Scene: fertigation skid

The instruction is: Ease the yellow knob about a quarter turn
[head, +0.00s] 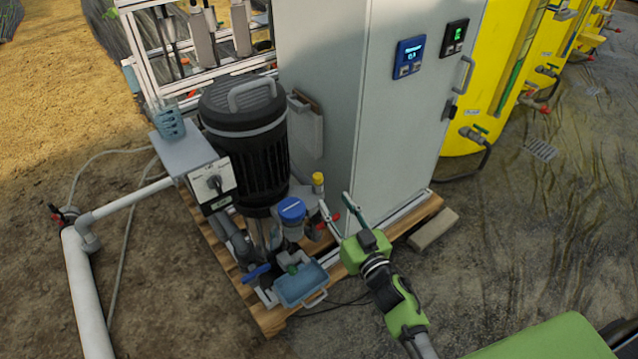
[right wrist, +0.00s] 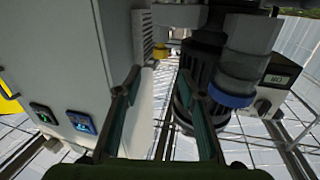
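The yellow knob (head: 318,179) is a small upright cap beside the grey cabinet, just right of the blue-topped filter housing. My right gripper (head: 335,200) is open and empty, its two fingers spread just in front of and slightly right of the knob in the head view. In the right wrist view the yellow knob (right wrist: 160,48) shows beyond the fingertips, between the lines of the two open fingers (right wrist: 159,76). No contact with it is visible. My left gripper is not in view.
The blue-capped housing (head: 292,209) and black motor (head: 245,140) stand close on the left. The grey cabinet (head: 385,110) rises behind. A red handle (head: 321,226) sits below the knob. The wooden pallet (head: 415,215) edges the skid, with open ground to its right.

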